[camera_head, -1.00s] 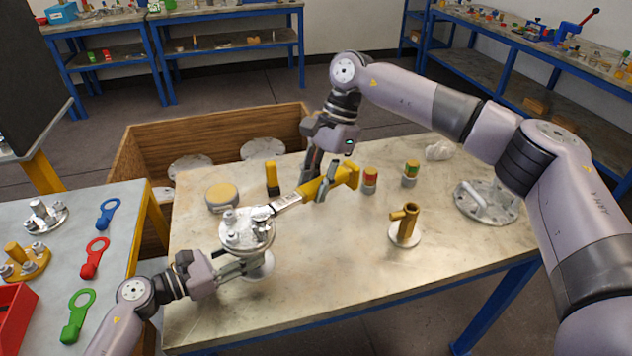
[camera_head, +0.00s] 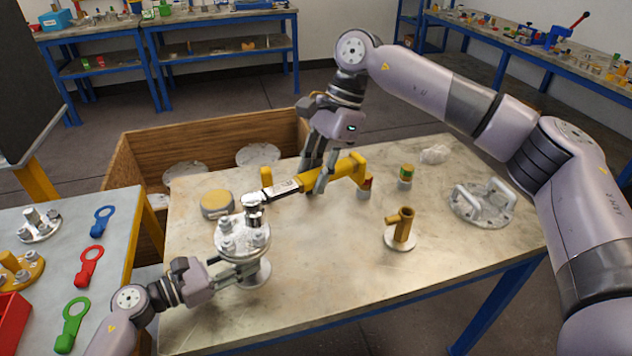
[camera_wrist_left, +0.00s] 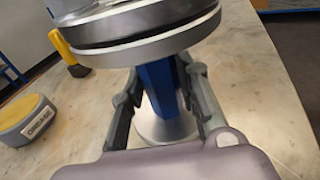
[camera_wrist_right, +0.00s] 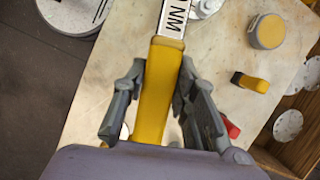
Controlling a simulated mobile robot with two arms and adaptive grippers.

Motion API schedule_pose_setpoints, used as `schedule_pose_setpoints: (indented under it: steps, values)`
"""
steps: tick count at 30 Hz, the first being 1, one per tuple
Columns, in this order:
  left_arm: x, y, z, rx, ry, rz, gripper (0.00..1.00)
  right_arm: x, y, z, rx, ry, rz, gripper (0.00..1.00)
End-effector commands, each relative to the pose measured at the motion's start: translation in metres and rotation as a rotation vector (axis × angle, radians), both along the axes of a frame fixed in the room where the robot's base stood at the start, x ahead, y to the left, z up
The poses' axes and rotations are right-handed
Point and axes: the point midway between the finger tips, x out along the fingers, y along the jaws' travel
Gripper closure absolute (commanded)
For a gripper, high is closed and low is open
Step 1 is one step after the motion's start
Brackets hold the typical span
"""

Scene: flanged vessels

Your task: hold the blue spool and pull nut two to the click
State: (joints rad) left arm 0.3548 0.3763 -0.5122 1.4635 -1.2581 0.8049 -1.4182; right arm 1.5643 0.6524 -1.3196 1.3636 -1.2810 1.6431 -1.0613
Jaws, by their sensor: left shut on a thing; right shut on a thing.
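The blue spool (camera_wrist_left: 158,85) stands upright on the table with a bolted silver flange (camera_head: 238,240) on top. My left gripper (camera_head: 238,268) is shut around its blue neck, just under the flange; the left wrist view shows a finger on each side. My right gripper (camera_head: 318,182) is shut on the yellow handle of a torque wrench (camera_head: 345,171), which also shows in the right wrist view (camera_wrist_right: 158,90). The wrench's socket (camera_head: 254,213) is at the flange's far edge, over a nut position. I cannot tell whether it is seated, nor which nut is nut two.
A grease tin (camera_head: 216,204) and a yellow tool stand behind the flange. Red-and-yellow and green cans (camera_head: 405,176), a brass fitting (camera_head: 402,228) and a handled plate (camera_head: 482,204) are to the right. A wooden crate (camera_head: 215,140) stands behind.

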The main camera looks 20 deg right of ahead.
Motion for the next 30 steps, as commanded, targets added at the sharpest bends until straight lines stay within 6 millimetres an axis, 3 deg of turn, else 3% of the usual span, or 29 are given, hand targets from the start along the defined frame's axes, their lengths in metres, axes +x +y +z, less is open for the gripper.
schedule_pose_setpoints:
  steps: [5, 6, 15, 25, 30]
  values:
    - [0.001, 0.001, 0.001, 0.000, -0.001, 0.002, 0.93, 0.000, 0.000, 0.002, 0.002, -0.002, 0.000, 1.00]
    - [0.001, 0.001, 0.001, 0.000, -0.001, 0.002, 0.68, 0.000, 0.000, 0.002, 0.002, -0.002, 0.000, 1.00]
    - [0.000, 0.000, 0.000, 0.000, -0.001, 0.001, 0.48, 0.000, 0.000, 0.001, 0.002, -0.002, 0.000, 1.00]
    - [0.000, 0.001, 0.000, 0.001, 0.000, 0.000, 0.47, 0.000, 0.000, 0.001, 0.002, -0.002, 0.000, 1.00]
    - [-0.005, 0.017, 0.000, 0.002, 0.001, 0.002, 0.47, 0.000, 0.000, 0.001, 0.003, -0.003, 0.000, 1.00]
